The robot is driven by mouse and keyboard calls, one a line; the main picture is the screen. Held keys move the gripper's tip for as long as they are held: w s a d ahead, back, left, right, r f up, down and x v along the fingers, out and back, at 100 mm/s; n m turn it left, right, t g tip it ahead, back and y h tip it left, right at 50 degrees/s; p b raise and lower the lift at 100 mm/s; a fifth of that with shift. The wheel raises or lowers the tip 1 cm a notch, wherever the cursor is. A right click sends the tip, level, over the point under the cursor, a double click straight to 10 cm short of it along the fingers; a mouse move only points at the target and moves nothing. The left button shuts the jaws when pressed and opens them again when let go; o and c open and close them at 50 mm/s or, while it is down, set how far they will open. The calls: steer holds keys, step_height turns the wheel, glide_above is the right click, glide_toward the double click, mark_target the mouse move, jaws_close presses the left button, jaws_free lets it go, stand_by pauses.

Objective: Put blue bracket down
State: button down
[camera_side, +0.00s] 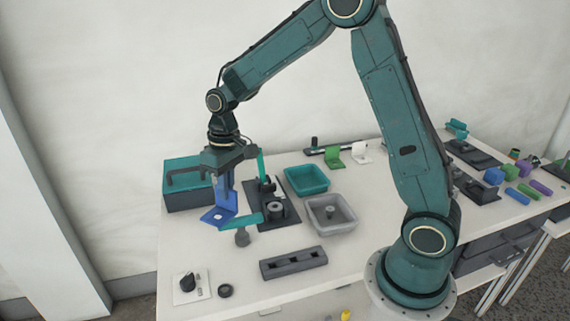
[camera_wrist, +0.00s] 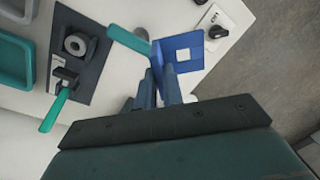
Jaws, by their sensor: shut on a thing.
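The blue bracket (camera_side: 219,216) is an L-shaped plate with a square hole in its flat leg. It also shows in the wrist view (camera_wrist: 186,44), at the upper middle. My gripper (camera_side: 226,186) points down and is shut on the upright leg of the bracket, at the left of the table. In the wrist view the gripper fingers (camera_wrist: 158,88) reach up to the bracket. The side view does not clearly show whether the bracket's flat leg touches the table (camera_side: 190,250).
A teal toolbox (camera_side: 189,190) stands behind the gripper. A dark fixture plate (camera_side: 285,216) with a roll and teal handles lies to the right, one handle close to the bracket. Teal (camera_side: 306,174) and grey (camera_side: 345,228) trays, a slotted block (camera_side: 293,264) and a knob panel (camera_side: 190,289) are around.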

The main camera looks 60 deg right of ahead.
steer(key=d+r+m, duration=0.3)
steer(key=d+m, duration=0.1)
steer(key=d, duration=1.4)
steer(key=s+d+r+m+h, duration=0.15)
steer(key=s+d, duration=0.25)
steer(key=d, duration=0.5)
steer(key=s+d+r+m+y, duration=0.1)
steer(key=s+d+r+m, duration=0.25)
steer(key=d, duration=0.65)
glide_above(314, 182)
steer(key=shift+h, duration=0.25)
steer(key=shift+f, duration=10.15)
steer(key=shift+f, duration=0.15)
steer(key=c, duration=1.5)
jaws_free()
step_height(314, 182, up, 12)
steer(key=shift+w+d+r, duration=0.1)
steer(key=shift+r, duration=0.05)
